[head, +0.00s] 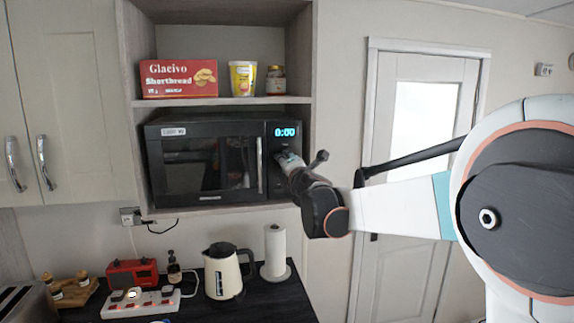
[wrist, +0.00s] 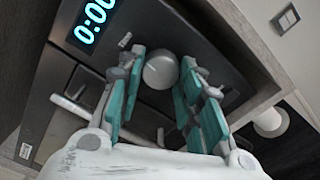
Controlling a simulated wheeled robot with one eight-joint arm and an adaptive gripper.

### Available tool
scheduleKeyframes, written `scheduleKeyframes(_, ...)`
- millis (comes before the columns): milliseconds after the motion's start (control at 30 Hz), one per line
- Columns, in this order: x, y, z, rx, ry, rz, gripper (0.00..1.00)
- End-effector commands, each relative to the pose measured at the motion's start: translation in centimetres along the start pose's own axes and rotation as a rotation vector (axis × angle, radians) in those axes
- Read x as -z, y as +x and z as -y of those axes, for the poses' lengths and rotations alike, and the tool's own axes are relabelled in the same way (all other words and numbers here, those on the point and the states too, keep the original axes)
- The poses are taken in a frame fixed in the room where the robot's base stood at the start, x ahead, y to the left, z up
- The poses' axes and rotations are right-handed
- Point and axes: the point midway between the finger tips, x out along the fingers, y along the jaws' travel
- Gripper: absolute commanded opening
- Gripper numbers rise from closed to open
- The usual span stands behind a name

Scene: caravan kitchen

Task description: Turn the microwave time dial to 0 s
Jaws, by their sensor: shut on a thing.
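The black microwave (head: 205,165) sits in an open shelf bay with its door closed. Its lit display (head: 285,132) reads 0:00, and the display also shows in the wrist view (wrist: 92,18), partly cut off by the frame edge. The round grey time dial (wrist: 160,70) is between the green-padded fingers of my gripper (wrist: 160,80), which is shut on it. In the head view my gripper (head: 286,160) is at the control panel below the display and hides the dial.
Above the microwave stand a red shortbread box (head: 178,78), a yellow tub (head: 243,78) and a jar (head: 275,80). On the counter below are a kettle (head: 222,275), a paper towel roll (head: 275,250), a red radio (head: 131,272) and a power strip (head: 142,303). The microwave's door handle (head: 260,165) is beside my gripper.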

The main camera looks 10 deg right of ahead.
Motion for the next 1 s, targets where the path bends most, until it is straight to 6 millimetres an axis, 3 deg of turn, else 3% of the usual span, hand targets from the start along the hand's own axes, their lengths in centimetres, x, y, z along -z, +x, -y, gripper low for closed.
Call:
scheduleKeyframes(733, 0.00, -0.08, 0.23, 0.002, -0.090, 0.002, 0.09)
scheduleKeyframes(767, 0.00, -0.08, 0.23, 0.002, -0.090, 0.002, 0.35)
scheduleKeyframes(833, -0.01, -0.08, 0.22, 0.002, -0.090, 0.002, 0.51)
scheduleKeyframes(1000, 0.00, -0.05, 0.14, 0.001, -0.090, 0.001, 0.54)
